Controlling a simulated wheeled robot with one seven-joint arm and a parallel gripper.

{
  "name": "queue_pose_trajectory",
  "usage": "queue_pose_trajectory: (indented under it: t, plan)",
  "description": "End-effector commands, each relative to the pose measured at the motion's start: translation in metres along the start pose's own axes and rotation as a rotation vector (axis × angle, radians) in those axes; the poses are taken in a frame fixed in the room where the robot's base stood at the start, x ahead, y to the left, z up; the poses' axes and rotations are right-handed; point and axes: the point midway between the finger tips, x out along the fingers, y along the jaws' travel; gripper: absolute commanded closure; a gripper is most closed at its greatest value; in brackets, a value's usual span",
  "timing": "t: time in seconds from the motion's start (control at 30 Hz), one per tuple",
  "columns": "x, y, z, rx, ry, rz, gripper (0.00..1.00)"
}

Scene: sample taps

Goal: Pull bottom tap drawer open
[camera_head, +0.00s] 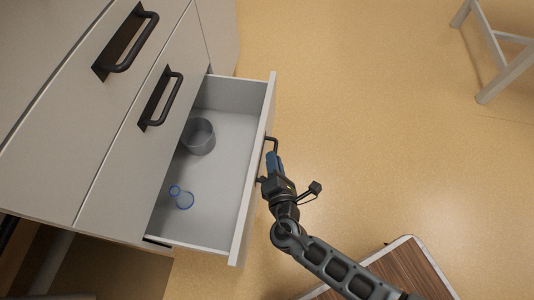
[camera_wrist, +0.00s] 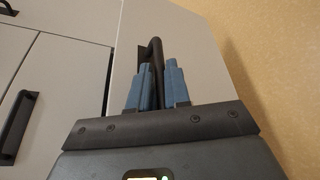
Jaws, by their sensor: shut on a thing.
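The bottom drawer (camera_head: 254,176) of the grey cabinet stands well out from the cabinet front, with its inside showing in the head view. Its dark bar handle (camera_head: 273,141) is on the outer face. My gripper (camera_head: 273,160) is at this handle, with its blue fingers shut on it. In the wrist view the dark handle (camera_wrist: 154,50) stands between my blue gripper fingers (camera_wrist: 157,88). Part of the handle is hidden by my gripper. Inside the drawer are a grey round container (camera_head: 199,137) and a small clear blue flask (camera_head: 181,197).
Two closed drawer fronts with dark handles, an upper one (camera_head: 125,45) and a lower one (camera_head: 160,98), are left of the open drawer. A white-legged stool (camera_head: 490,50) stands at the top right. A wood-topped piece (camera_head: 415,268) is at the bottom right. The tan floor between is clear.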

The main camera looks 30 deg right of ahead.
Motion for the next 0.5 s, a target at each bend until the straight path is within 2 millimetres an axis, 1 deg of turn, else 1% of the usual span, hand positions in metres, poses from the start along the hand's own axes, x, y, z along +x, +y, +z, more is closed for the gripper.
queue_pose_trajectory:
  t: [0.03,0.23,0.4,0.5]
  plan:
    - [-0.004,-0.007,0.006,-0.002,0.002,-0.002,1.00]
    - [-0.014,-0.025,0.031,-0.003,0.002,-0.001,1.00]
    - [-0.020,-0.036,0.046,0.000,0.003,-0.001,1.00]
    - [-0.022,-0.039,0.051,-0.001,0.003,-0.001,1.00]
